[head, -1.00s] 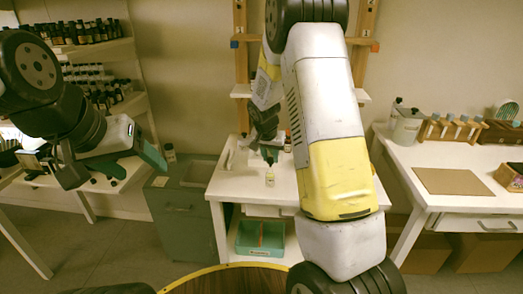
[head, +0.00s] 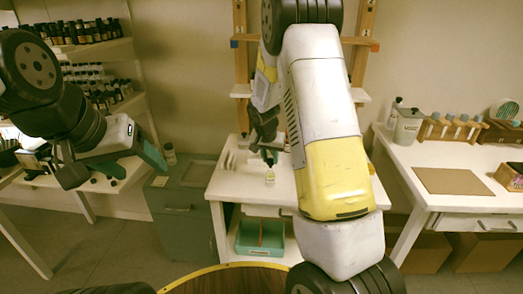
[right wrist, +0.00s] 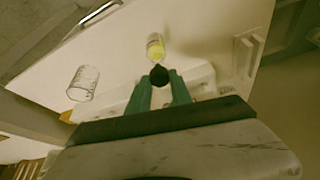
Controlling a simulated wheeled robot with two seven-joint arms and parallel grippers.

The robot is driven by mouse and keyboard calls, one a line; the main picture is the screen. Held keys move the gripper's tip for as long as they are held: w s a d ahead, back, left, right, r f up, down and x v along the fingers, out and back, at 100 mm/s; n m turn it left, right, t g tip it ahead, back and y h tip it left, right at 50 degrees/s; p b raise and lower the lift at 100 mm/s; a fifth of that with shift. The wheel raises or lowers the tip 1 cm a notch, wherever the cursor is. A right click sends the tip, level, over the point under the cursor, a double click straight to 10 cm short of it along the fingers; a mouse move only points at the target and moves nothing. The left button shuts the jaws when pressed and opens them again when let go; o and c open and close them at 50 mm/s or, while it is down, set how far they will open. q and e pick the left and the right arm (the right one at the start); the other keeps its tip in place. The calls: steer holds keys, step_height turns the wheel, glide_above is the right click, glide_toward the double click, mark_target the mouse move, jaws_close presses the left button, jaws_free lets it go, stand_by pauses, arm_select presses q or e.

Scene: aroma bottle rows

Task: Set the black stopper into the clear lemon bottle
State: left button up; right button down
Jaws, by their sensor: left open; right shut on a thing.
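The clear lemon bottle (head: 270,177) stands upright on the white middle table, with pale yellow liquid in it. It also shows in the right wrist view (right wrist: 155,47). My right gripper (head: 268,157) is just above the bottle in the head view. Its green fingers (right wrist: 160,88) are shut on the black stopper (right wrist: 159,76), a dark rounded piece at the fingertips. In the wrist view the stopper's tip overlaps the near end of the bottle; I cannot tell whether they touch. My left gripper (head: 130,165) is open and empty, far left near the shelves.
A clear glass (right wrist: 82,83) stands on the table to one side of the bottle. A white holder (right wrist: 190,80) lies behind the fingers. A grey cabinet (head: 185,210) stands left of the table, and a side table (head: 400,160) with a rack is at right.

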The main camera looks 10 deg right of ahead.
steer(key=shift+f, duration=1.05)
steer(key=c, duration=1.1)
jaws_free()
steer(key=shift+v, duration=3.85)
steer(key=s+r+n+y, duration=0.2)
steer(key=s+r+y, duration=0.1)
steer(key=s+r, duration=1)
steer(key=s+a+r+n, duration=0.1)
steer(key=s+r, duration=0.1)
steer(key=s, duration=0.3)
steer(key=s+a+r+n+t, duration=0.1)
steer(key=s+r, duration=0.1)
steer(key=s, duration=0.4)
steer(key=s+a+r+n+t+y, duration=0.1)
steer(key=s+n, duration=0.1)
steer(key=s, duration=0.4)
steer(key=shift+a+r, duration=0.1)
steer(key=shift+r, duration=0.3)
